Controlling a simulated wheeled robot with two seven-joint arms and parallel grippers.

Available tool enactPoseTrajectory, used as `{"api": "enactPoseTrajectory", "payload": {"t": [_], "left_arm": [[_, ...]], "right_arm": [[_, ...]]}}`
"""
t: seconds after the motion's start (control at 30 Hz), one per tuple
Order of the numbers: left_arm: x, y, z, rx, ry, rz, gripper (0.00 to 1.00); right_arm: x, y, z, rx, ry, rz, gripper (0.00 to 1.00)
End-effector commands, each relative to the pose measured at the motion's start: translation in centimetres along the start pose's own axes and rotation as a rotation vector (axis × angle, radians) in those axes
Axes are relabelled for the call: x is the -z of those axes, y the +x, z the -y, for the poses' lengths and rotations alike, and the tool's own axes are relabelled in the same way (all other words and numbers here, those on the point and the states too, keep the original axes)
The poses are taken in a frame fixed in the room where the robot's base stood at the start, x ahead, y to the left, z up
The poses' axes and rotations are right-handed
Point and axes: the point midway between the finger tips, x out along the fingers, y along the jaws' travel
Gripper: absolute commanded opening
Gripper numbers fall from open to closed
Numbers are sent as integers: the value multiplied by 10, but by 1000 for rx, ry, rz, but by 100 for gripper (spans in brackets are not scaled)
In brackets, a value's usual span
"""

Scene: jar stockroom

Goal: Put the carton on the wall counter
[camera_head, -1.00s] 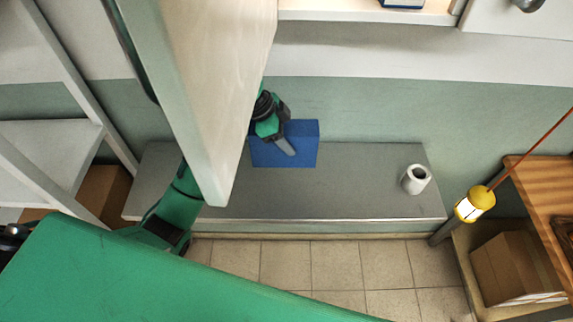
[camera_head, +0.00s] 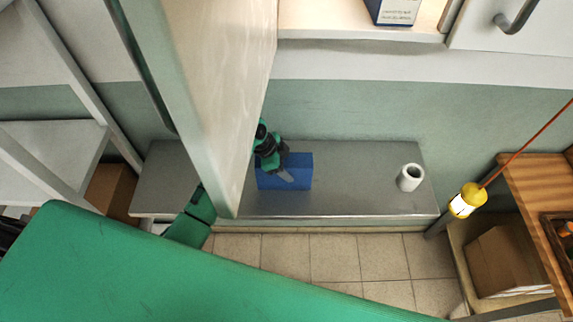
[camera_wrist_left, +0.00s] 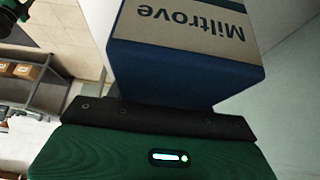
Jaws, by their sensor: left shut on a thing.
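The blue carton (camera_head: 300,165) is at the grey wall counter (camera_head: 350,165), left of its middle in the head view. I cannot tell whether its underside touches the top. The white hanging panel hides part of the counter and of my left arm. My right gripper is not in view.
A white mug-like cup (camera_head: 410,178) stands on the counter's right part, with bare top between it and the carton. A yellow lantern (camera_head: 467,200) hangs at right. Another blue box (camera_head: 396,12) stands on the upper shelf. The white panel (camera_head: 215,100) hangs close to my arm.

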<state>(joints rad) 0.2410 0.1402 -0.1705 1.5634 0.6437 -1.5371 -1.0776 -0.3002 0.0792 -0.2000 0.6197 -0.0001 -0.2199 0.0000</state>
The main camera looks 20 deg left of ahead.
Motion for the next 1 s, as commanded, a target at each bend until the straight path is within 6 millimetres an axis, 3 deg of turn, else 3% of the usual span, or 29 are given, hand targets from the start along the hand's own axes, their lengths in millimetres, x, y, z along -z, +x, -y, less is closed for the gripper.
{"api": "enactPoseTrajectory", "payload": {"t": [0.17,0.2,0.3,0.67,0.83,1.0], "left_arm": [[-1,2,0,1,0,0,19],[-1,2,0,0,0,0,60],[-1,1,0,0,0,0,74],[-1,-3,1,2,0,0,74],[-2,-25,1,5,2,1,74],[-3,-62,2,7,3,1,74]], "right_arm": [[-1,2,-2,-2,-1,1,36],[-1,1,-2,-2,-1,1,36],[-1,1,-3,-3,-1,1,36],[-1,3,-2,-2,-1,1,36],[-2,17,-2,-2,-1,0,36],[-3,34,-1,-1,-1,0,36]]}}
